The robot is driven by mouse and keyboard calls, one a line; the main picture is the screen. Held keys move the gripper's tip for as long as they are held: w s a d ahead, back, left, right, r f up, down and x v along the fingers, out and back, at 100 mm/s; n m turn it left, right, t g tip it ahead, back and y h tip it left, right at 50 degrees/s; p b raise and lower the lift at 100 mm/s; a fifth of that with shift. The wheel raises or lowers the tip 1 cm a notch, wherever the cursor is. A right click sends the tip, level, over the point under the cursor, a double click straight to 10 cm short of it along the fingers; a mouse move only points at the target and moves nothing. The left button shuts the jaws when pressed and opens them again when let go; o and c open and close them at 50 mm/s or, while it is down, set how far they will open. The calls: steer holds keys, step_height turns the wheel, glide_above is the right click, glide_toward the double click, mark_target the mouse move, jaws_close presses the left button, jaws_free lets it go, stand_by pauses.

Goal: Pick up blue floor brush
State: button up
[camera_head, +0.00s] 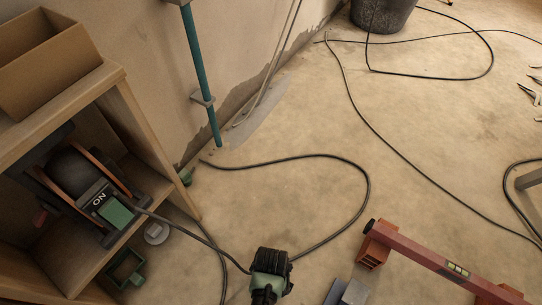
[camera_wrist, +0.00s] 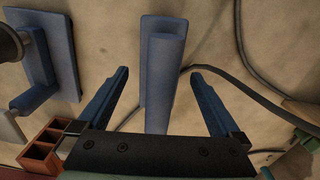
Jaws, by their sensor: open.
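A long blue piece, which looks like the blue floor brush (camera_wrist: 163,62), lies in the wrist view between the fingers of my gripper (camera_wrist: 160,92). Its near end goes out of sight behind the dark gripper body. My gripper is open, with one finger on each side of the blue piece and a visible gap to each. I cannot tell how far above it the fingers are. In the head view my black and green wrist (camera_head: 270,273) is at the bottom middle; the fingers and this piece cannot be made out there.
A second blue object with a flat plate (camera_wrist: 62,48) lies to the left. A reddish hollow brick (camera_wrist: 42,148) is at lower left. In the head view a red level (camera_head: 425,256) rests at right. Black cables (camera_head: 368,185) cross the floor. A wooden shelf (camera_head: 135,125) stands left.

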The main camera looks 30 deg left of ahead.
step_height(320, 180, down, 2)
steer(key=shift+f+b, duration=0.15)
steer(key=shift+b, duration=0.4)
jaws_close()
step_height(320, 180, up, 10)
steer(key=p, duration=0.8)
